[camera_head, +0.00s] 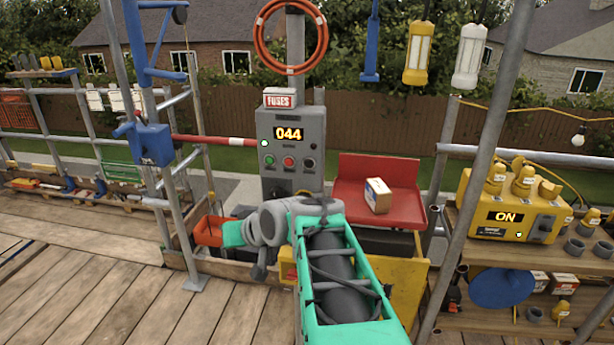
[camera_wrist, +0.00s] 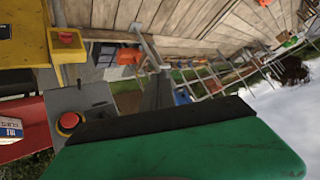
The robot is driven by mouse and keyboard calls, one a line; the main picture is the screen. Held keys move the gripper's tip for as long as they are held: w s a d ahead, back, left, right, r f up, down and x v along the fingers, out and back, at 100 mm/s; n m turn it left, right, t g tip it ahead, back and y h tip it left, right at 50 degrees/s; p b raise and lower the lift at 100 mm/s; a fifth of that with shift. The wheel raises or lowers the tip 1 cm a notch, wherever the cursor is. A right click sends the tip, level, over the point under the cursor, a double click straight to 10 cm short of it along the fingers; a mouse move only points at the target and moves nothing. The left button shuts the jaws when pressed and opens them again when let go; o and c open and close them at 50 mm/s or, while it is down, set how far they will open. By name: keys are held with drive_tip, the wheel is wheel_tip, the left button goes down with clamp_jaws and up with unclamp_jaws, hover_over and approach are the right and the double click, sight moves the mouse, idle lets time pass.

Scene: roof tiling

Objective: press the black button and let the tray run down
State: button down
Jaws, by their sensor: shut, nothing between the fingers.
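The grey control box (camera_head: 292,135) shows "044" and has a row of buttons, with the black button (camera_head: 309,163) right of a red button (camera_head: 288,161). The red tray (camera_head: 347,212) stands at the right of the box with a small carton (camera_head: 377,195) on it. My arm reaches in front, below the buttons, and hides part of the box's foot. My gripper (camera_wrist: 165,125) shows green and black in the wrist view; it is shut and empty. There a red button (camera_wrist: 67,122) shows on grey, and the black button cannot be made out.
A yellow unit (camera_head: 515,208) reading "ON" stands on a wooden shelf at the right. Scaffold poles rise left and right of the tray. A red and white bar (camera_head: 215,140) runs to the box from the left. The plank deck (camera_head: 90,270) at front left is clear.

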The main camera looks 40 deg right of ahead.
sight(309, 164)
drive_tip(key=s+d+r+m+t+h+b, duration=0.1)
drive_tip(key=d+r+m+t, duration=0.1)
drive_tip(key=d, duration=0.8)
drive_tip(key=s+d+r+m+t+h+b, duration=0.1)
drive_tip(key=d+r+m+t, duration=0.2)
drive_tip(key=d, duration=0.6)
drive_tip(key=shift+d+r+t+h+b, duration=0.3)
drive_tip(key=shift+d+r+t+b, duration=0.05)
drive_tip(key=shift+r+t, duration=0.25)
drive_tip(key=shift+w, duration=0.1)
drive_tip(key=shift+w+d+p, duration=0.4)
drive_tip(key=shift+w+d, duration=0.45)
drive_tip(key=shift+d, duration=0.3)
drive_tip(key=shift+w+d+p, duration=0.35)
drive_tip(key=shift+w+d, duration=0.55)
drive_tip(key=shift+d, duration=0.25)
drive_tip(key=shift+w+d+p, duration=0.4)
drive_tip(key=shift+w+d, duration=0.45)
drive_tip(key=shift+d, duration=0.3)
drive_tip(key=shift+w+d, duration=0.3)
drive_tip(key=shift+d, duration=0.05)
